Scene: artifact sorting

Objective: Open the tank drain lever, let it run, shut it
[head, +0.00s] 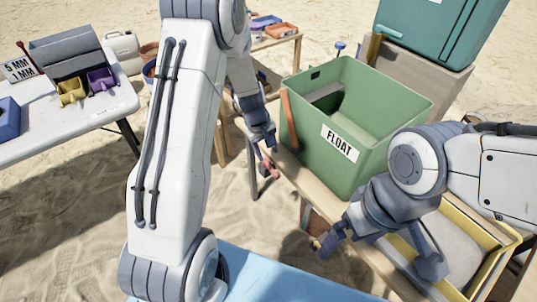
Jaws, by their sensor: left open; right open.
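The green open-topped tank (375,165) with a FLOAT label stands on a wooden bench. An orange-red upright bar (289,120) is against its left side; I cannot tell whether this is the drain lever. A small reddish piece (270,167) shows low beside the tank's left corner, by my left gripper (264,146). The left gripper is open, and I cannot tell whether it touches that piece. My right gripper (381,256) is open and empty in front of the tank, its fingers spread wide. The tank's far and right outer sides are hidden.
A yellow-edged tray (480,282) lies under my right arm. A teal container (448,28) stands on a grey block (421,78) behind the tank. Sand lies between.

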